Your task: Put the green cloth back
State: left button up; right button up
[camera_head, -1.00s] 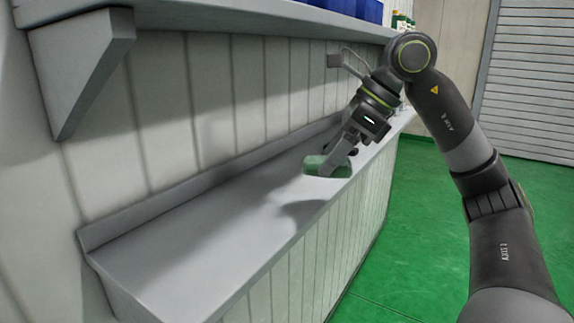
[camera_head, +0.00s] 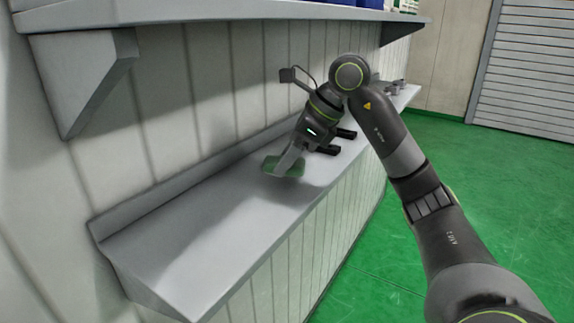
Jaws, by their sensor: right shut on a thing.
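The green cloth (camera_head: 270,164) is a small dark green piece over the middle of the long grey shelf (camera_head: 190,240). My right gripper (camera_head: 287,163) reaches down to it from the upper right and is shut on it. The gripper's grey finger part covers some of the cloth. A shadow lies on the shelf below and around it. I cannot tell whether the cloth touches the shelf or hangs just above it. My left gripper is not in view.
An upper shelf (camera_head: 230,11) on a bracket (camera_head: 85,75) overhangs at the back, with blue items on it. Small grey items (camera_head: 397,87) stand at the far end of the lower shelf. The near left part of that shelf is bare. Green floor lies to the right.

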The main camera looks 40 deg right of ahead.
jog(key=shift+f+p, duration=0.45)
jog(key=shift+f, duration=0.5)
jog(key=shift+w+a+f+p, duration=0.1)
jog(key=shift+w+f+p, duration=0.1)
jog(key=shift+p, duration=0.2)
jog(key=shift+f, duration=0.2)
jog(key=shift+f, duration=0.1)
jog(key=o, duration=0.9)
